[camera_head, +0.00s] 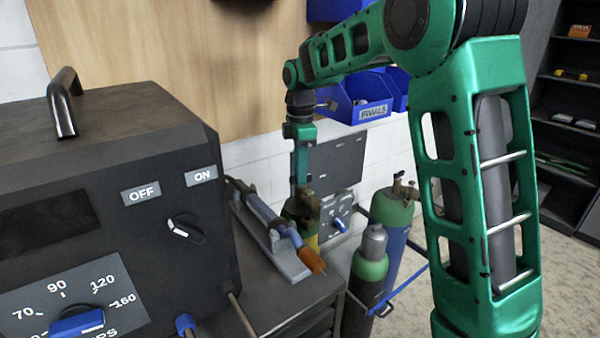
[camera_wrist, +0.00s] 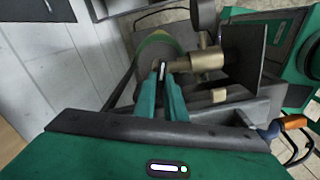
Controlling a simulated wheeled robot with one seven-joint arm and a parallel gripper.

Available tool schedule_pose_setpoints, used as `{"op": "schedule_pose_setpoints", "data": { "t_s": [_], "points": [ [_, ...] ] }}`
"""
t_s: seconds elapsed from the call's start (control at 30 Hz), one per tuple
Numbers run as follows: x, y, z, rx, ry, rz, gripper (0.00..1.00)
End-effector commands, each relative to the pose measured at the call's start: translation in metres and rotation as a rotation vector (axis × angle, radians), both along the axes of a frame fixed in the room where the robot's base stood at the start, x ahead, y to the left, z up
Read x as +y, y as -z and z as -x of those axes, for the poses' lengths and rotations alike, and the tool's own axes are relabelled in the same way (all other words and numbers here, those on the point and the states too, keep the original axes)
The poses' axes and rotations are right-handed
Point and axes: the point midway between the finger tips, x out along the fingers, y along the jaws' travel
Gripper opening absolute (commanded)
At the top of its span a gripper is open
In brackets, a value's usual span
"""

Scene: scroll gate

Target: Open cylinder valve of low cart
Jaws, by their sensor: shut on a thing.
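My gripper (camera_head: 302,190) points down behind the workbench, over a cylinder (camera_head: 299,232) with a green and yellow top. In the wrist view, the fingers (camera_wrist: 170,75) are close together at the cylinder's valve (camera_wrist: 205,59), a brass-coloured fitting above the green and yellow shoulder (camera_wrist: 152,45). The fingers are shut on the valve's top part, which they mostly hide. Its turn position cannot be told.
A dark machine (camera_head: 110,210) with dials fills the left. A torch (camera_head: 275,225) lies in a grey holder on the bench (camera_head: 285,300). A dark panel with a blue knob (camera_head: 340,224) stands behind the gripper. Blue bins (camera_head: 365,108) hang above; shelves (camera_head: 570,110) stand right.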

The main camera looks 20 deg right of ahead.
Motion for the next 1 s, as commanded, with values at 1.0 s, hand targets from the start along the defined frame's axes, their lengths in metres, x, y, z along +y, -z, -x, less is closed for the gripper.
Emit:
{"op": "schedule_pose_setpoints", "data": {
  "t_s": [1.0],
  "points": [
    [-0.002,-0.014,-0.003,-0.009,-0.006,-0.001,0.29]
  ]
}}
